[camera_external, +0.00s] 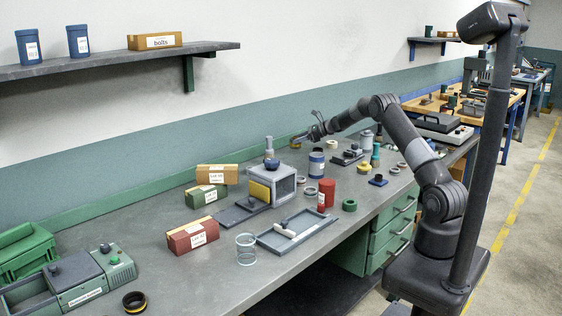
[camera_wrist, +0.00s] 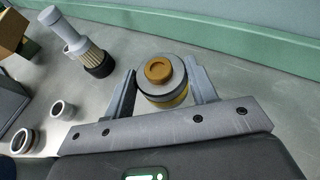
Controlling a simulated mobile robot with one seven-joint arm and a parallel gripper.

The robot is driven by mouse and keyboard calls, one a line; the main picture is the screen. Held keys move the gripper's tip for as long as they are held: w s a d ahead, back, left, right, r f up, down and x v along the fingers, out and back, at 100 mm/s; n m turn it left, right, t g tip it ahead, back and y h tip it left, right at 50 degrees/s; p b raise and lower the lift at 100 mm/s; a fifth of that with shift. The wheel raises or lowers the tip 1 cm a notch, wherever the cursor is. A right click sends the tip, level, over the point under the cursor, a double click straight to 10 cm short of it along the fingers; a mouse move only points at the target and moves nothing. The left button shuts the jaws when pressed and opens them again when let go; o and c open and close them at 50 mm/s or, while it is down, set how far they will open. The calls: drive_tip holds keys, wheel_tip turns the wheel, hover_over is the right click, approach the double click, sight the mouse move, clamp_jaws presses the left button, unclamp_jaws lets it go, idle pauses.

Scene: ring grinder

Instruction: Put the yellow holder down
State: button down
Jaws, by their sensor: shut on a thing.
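The yellow holder (camera_wrist: 158,70) is between my gripper's fingers in the wrist view. It shows an ochre knob on a grey round top, with a yellow band below. My gripper (camera_wrist: 161,68) is shut on it, one finger on each side. In the external view my gripper (camera_external: 304,138) is over the far side of the bench near the wall, with a small yellow part of the holder (camera_external: 295,146) at its tip. The holder's underside is hidden, and I cannot tell whether it touches the bench.
A grey stamp-like tool with a ribbed collar (camera_wrist: 82,45) stands left of my gripper, and rings (camera_wrist: 62,109) lie nearer. The green wall strip (camera_wrist: 240,42) runs behind. A grey box with a yellow side (camera_external: 284,186) and a blue jar (camera_external: 316,163) stand close by on the bench.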

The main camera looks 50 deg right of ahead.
sight(299, 146)
drive_tip(key=shift+f, duration=1.9)
drive_tip(key=c, duration=0.6)
unclamp_jaws()
drive_tip(key=shift+f, duration=0.2)
